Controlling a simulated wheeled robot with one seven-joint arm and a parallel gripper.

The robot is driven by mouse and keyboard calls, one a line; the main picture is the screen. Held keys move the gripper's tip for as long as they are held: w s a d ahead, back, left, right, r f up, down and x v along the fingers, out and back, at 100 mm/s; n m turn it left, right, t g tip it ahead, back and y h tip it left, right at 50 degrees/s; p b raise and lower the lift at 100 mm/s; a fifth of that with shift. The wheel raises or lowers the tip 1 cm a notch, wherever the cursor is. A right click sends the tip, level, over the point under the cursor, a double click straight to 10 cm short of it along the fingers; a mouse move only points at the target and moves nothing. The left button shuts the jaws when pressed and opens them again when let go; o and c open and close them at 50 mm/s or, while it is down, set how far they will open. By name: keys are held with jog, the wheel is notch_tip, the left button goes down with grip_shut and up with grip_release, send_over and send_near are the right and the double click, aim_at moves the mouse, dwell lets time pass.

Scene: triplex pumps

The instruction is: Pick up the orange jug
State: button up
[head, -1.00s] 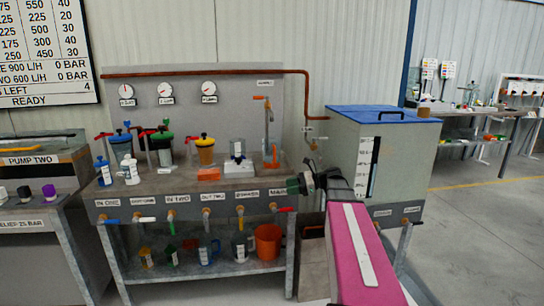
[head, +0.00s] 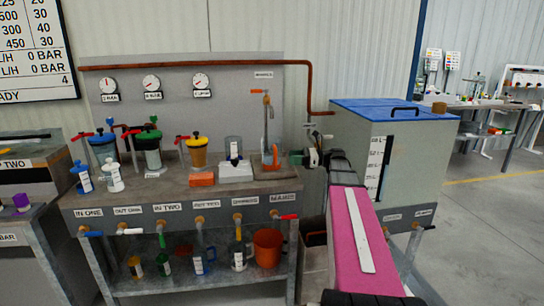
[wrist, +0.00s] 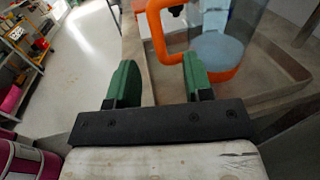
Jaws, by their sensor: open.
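The orange jug (head: 272,157) stands at the right end of the bench top, by the tall tap. In the wrist view its orange handle (wrist: 158,35) and clear body with a grey-blue inside (wrist: 218,48) show; its top is out of frame. My gripper (wrist: 160,78) has two green fingers, apart with nothing between them. The handle is just beyond the fingertips, towards the right finger, and looks apart from them. In the head view my gripper (head: 298,158) is small, just right of the jug.
The bench (head: 130,200) also holds a yellow-orange pot (head: 197,153), an orange block (head: 202,179), a white scale (head: 236,172) and bottles. An orange bucket (head: 267,247) and several small jugs are on the lower shelf. A blue-lidded tank (head: 375,150) stands to the right.

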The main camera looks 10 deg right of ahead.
aim_at(271, 158)
jog(key=a, duration=0.3)
jog(key=w+a, duration=0.1)
jog(key=a, duration=0.5)
jog(key=shift+w+a+f, duration=0.15)
jog(key=shift+w+a, duration=0.1)
jog(key=shift+a, duration=0.05)
grip_shut()
